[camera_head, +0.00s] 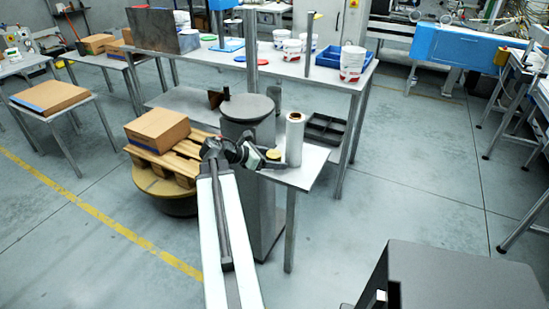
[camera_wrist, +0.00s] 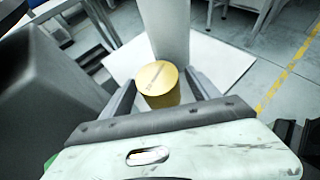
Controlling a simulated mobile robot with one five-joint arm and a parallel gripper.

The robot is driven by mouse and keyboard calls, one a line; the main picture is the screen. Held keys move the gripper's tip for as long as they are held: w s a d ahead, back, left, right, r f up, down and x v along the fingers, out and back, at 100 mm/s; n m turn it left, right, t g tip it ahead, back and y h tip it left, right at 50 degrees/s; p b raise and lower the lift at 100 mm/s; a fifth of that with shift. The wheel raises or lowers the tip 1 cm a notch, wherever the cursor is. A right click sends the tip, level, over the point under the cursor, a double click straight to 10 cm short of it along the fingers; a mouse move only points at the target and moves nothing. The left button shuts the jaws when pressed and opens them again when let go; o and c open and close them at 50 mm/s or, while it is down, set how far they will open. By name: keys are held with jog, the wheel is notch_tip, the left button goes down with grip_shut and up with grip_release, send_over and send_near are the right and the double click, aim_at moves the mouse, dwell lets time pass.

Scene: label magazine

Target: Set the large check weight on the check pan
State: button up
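The yellow-gold cylindrical weight (camera_head: 273,154) stands on a pale tabletop, just left of a white upright roll. In the wrist view the weight (camera_wrist: 160,82) is upright between my two dark fingers, with marks on its flat top. My gripper (camera_wrist: 160,78) appears open, with a narrow gap between each finger and the weight. In the head view my gripper (camera_head: 262,157) reaches the weight from the left. A dark round plate (camera_head: 248,108) tops a grey pedestal behind my gripper; I cannot tell whether it is the check pan.
The white roll (camera_head: 294,139) stands close beside the weight and also shows in the wrist view (camera_wrist: 166,25). A dark divided tray (camera_head: 325,130) lies behind it. A carton (camera_head: 157,130) sits on a wooden pallet (camera_head: 180,158) at left. Open floor lies to the right.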

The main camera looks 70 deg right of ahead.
jog(key=shift+r, duration=0.1)
jog(key=shift+w+a+r+p, duration=0.1)
jog(key=shift+w+r+p, duration=0.05)
jog(key=shift+r+p, duration=0.2)
jog(key=p+v, duration=0.5)
jog(key=v, duration=0.6)
jog(key=shift+w+a, duration=0.2)
jog(key=shift+a, duration=0.05)
jog(key=shift+f, duration=0.15)
